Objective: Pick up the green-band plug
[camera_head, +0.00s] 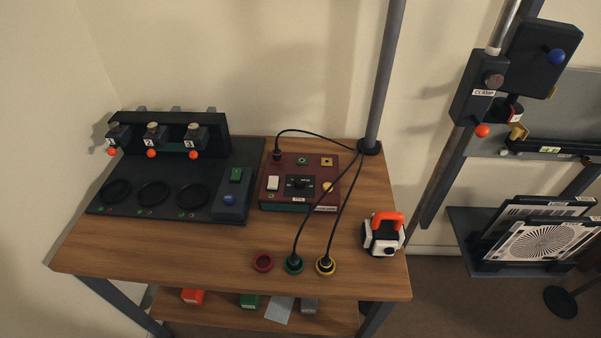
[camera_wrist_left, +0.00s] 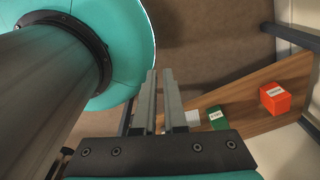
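The green-band plug (camera_head: 294,264) stands at the front of the wooden table in the head view. It is black with a green ring at its base, and a black cable rises from its top. Whether the green ring is part of the plug or a holder around it, I cannot tell. My left gripper (camera_wrist_left: 159,72) shows in the left wrist view with two grey fingers, a narrow gap between them and nothing held. It is away from the plug, which is not in that view. Neither gripper is in the head view, and my right gripper is not seen at all.
A yellow-ringed plug (camera_head: 326,266) stands right of the green one, and an empty red ring (camera_head: 263,262) lies left. An orange-handled device (camera_head: 383,238) stands at right. A lower shelf (camera_wrist_left: 262,122) holds small boxes.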

